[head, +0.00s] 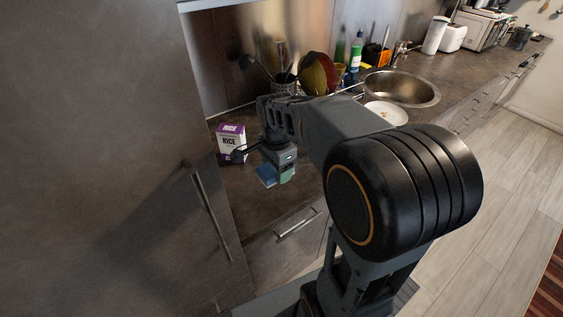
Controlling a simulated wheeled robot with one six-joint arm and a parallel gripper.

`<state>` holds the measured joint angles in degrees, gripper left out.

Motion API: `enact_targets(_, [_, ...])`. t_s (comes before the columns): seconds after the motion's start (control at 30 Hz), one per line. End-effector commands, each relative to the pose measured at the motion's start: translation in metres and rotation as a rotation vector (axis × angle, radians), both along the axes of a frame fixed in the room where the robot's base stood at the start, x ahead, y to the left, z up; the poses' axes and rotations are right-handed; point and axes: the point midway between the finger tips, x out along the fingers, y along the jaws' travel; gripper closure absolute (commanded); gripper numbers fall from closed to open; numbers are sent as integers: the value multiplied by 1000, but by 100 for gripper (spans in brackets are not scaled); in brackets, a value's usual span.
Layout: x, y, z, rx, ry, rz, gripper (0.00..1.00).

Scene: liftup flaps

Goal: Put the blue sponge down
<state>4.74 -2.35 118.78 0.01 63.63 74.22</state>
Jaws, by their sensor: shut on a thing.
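The blue sponge (265,174) is small in the head view, low at the left side of my gripper, just over or on the counter near its front edge. My gripper (279,170) points down and is shut on the sponge. A green patch (288,175) shows at the right of the fingers; I cannot tell whether it belongs to the sponge or is a separate thing. The fingers partly hide the sponge, and I cannot tell whether its underside touches the counter (249,195).
A purple and white rice box (231,142) stands left of my gripper. Behind are a utensil holder (284,84) and dishes in a rack (318,72). A plate (385,114) lies by the sink (402,87). A tall cabinet (110,150) bounds the left. Bare counter shows in front of the gripper.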

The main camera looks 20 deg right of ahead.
Motion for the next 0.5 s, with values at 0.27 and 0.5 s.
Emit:
enact_targets(0.27, [53,-42,-29,1,4,-4,58])
enact_targets(0.5, [83,-66,-68,1,4,-1,58])
